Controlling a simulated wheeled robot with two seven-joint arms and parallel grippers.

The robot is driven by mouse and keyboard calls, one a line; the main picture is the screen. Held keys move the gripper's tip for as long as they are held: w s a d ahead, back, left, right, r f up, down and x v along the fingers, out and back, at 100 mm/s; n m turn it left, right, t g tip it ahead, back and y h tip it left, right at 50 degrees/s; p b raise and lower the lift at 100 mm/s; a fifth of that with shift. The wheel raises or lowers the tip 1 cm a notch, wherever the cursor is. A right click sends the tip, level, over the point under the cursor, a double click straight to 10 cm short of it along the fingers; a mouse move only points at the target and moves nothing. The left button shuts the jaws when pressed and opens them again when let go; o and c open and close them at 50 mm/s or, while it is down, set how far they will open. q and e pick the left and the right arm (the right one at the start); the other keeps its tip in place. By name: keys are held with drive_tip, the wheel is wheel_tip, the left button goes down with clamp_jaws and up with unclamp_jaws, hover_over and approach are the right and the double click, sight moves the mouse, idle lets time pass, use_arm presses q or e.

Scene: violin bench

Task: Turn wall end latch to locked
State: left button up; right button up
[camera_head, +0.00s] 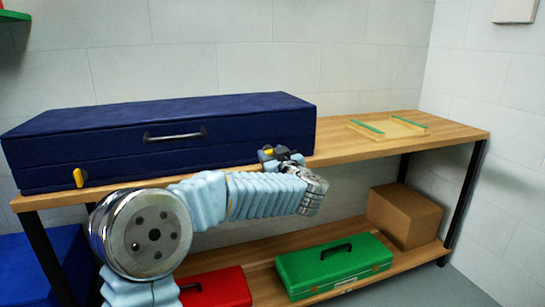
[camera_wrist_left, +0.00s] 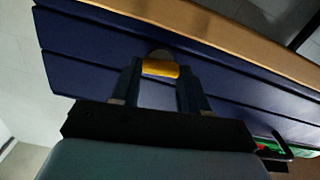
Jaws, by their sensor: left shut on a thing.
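A long dark blue case (camera_head: 230,128) lies shut on the wooden bench, with a black handle on its front. A yellow latch (camera_head: 79,178) near the left end of its front stands upright. My left gripper (camera_head: 272,154) is at the right end of the front. In the left wrist view, its two dark fingers (camera_wrist_left: 160,84) are shut on a second yellow latch (camera_wrist_left: 160,68), with a grey round mount behind it. In the head view, the gripper mostly hides this latch. My right gripper is in neither view.
A light tray with green strips (camera_head: 388,128) lies on the bench right of the case. The lower shelf holds a red box (camera_head: 215,287), a green toolbox (camera_head: 333,264) and a brown carton (camera_head: 404,215). Walls stand behind the bench and to the right.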

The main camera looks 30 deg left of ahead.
use_arm(q)
drive_tip(key=n+b, duration=0.1)
drive_tip(key=n, duration=0.3)
drive_tip(key=shift+f, duration=0.15)
drive_tip(key=n+b, duration=0.2)
drive_tip(key=n, duration=0.2)
drive_tip(key=shift+s+f, duration=0.1)
drive_tip(key=n+b, duration=0.3)
drive_tip(key=n, duration=0.1)
drive_tip(key=shift+f, duration=0.1)
drive_tip(key=shift+a+n+b, duration=0.1)
drive_tip(key=shift+n+b, duration=1.15)
drive_tip(key=shift+n, duration=0.85)
drive_tip(key=o, duration=1.1)
drive_tip(key=shift+c, duration=0.2)
